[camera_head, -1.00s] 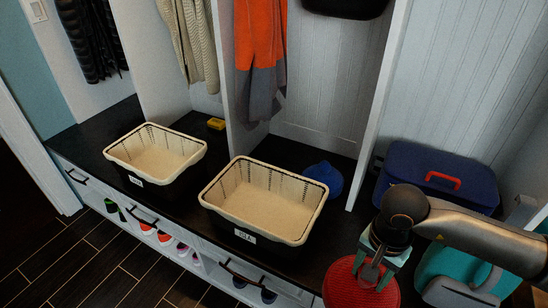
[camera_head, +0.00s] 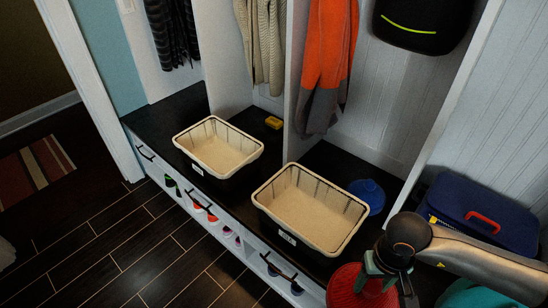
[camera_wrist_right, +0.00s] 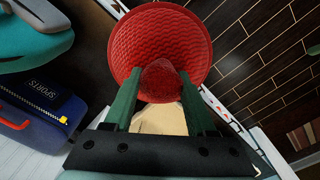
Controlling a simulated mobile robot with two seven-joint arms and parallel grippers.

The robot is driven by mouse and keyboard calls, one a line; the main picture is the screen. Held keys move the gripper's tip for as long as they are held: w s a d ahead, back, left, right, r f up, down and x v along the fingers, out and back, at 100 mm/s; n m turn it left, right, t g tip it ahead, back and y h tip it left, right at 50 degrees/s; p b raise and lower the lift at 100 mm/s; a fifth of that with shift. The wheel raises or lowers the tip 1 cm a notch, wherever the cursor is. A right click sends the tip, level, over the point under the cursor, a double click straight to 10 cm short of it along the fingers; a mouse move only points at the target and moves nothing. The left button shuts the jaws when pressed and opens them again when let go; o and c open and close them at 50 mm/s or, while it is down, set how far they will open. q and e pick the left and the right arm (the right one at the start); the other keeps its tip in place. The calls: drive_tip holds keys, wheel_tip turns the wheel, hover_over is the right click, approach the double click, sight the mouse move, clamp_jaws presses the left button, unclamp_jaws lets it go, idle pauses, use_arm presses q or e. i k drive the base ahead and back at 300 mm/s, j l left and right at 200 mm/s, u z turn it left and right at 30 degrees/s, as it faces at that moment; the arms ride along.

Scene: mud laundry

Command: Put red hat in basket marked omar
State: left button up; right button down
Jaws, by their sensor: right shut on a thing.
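The red hat (camera_head: 346,289) is a ribbed, wide-brimmed hat, partly cut off at the bottom of the head view. My right gripper (camera_head: 376,270) is shut on it and holds it up in front of the bench, right of the nearer basket. In the right wrist view, the hat (camera_wrist_right: 160,35) sits between the tips of my two green fingers (camera_wrist_right: 160,88). Two cream-lined dark baskets stand on the bench: a left one (camera_head: 216,150) and a right one (camera_head: 312,208). Both look empty. Their small white front labels are not legible now. My left gripper is out of view.
A blue hat (camera_head: 368,194) lies behind the right basket. A blue case with a red handle (camera_head: 485,215) and a teal item (camera_head: 478,295) are at the right. A yellow object (camera_head: 273,122) lies behind the left basket. White dividers rise from the bench; clothes hang above.

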sight(211, 156)
drive_tip(key=i+j+u, duration=0.5)
drive_tip(key=i+u, duration=0.15)
drive_tip(key=u, duration=0.15)
drive_tip(key=i+j+u, duration=0.1)
drive_tip(key=i, duration=0.55)
drive_tip(key=i+j, duration=0.2)
drive_tip(key=i, duration=0.4)
drive_tip(key=u, duration=0.05)
